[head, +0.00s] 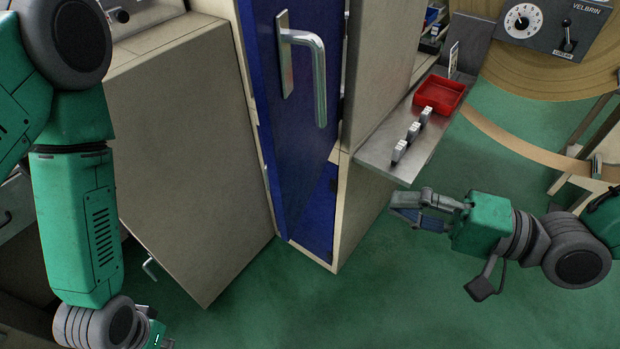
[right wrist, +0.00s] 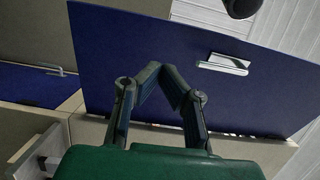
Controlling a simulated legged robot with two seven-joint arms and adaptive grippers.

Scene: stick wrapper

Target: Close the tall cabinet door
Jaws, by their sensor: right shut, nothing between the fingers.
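The tall cabinet's blue door (head: 298,130) stands ajar in the head view, with a silver bar handle (head: 318,75) near its top. A dark gap and part of the blue interior show between the door and the pale cabinet frame (head: 345,220). My right gripper (head: 400,208) is shut and empty, low and to the right of the cabinet, apart from the door. In the right wrist view its fingers (right wrist: 157,72) meet in front of a blue door panel (right wrist: 130,45) with a silver handle (right wrist: 222,64). My left gripper (head: 157,338) is mostly cut off at the bottom left.
A metal shelf (head: 375,152) juts out right of the cabinet, with a red tray (head: 439,94) and several small blocks (head: 413,131) on it. A large tan cabinet (head: 190,150) stands to the left. Green floor (head: 350,310) is open in front.

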